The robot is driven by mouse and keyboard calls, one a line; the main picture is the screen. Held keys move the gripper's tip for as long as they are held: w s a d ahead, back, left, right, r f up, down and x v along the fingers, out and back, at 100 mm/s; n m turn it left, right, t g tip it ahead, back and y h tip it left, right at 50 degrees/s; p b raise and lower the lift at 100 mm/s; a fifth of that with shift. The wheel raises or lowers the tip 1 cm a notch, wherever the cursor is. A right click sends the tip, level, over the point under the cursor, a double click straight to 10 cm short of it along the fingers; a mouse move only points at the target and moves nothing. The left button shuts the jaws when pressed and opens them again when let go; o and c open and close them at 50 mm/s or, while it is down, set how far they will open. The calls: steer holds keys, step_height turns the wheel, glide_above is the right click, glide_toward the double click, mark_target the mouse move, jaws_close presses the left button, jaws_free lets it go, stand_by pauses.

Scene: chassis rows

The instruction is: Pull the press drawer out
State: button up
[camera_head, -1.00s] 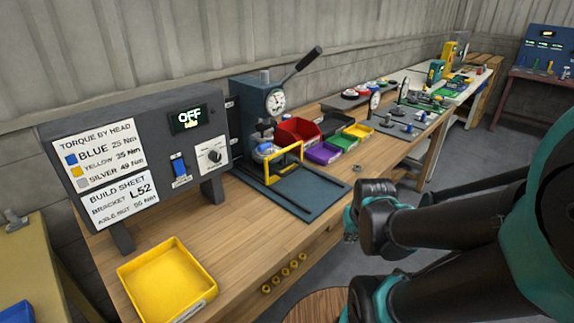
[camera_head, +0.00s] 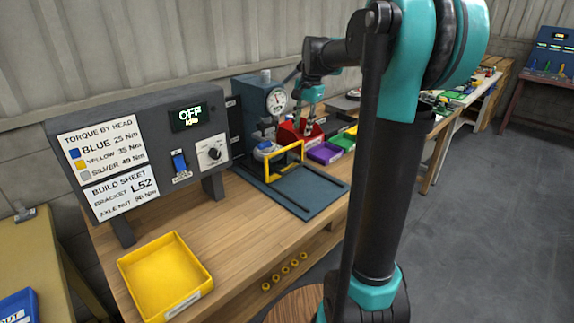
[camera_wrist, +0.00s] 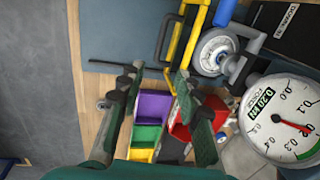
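The press (camera_head: 252,108) stands at the back of the bench with its round gauge (camera_head: 276,100). A yellow frame (camera_head: 284,160) stands at its front, over a flat blue-grey base plate (camera_head: 305,190). I cannot tell for certain which part is the drawer. In the wrist view the yellow frame (camera_wrist: 198,38) and a dark bar handle (camera_wrist: 167,38) lie beyond my fingers. My gripper (camera_head: 308,128) hangs above the red bin, right of the press. The wrist view shows its two fingers (camera_wrist: 160,75) spread, with nothing held between them.
A red bin (camera_wrist: 188,122), a purple bin (camera_head: 325,152) and a green bin (camera_head: 342,141) stand right of the press. A control box (camera_head: 140,150) and a yellow tray (camera_head: 165,275) are at the left. The front middle of the bench is clear.

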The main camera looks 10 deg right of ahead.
mark_target(294, 167)
steer(key=w+f, duration=0.1)
steer(key=f, duration=0.4)
steer(key=a+f, duration=0.1)
steer(key=f, duration=0.5)
steer(key=w+a+f, duration=0.1)
steer(key=f, duration=0.5)
steer(key=shift+w, duration=0.3)
steer(key=shift+c, duration=0.5)
jaws_close()
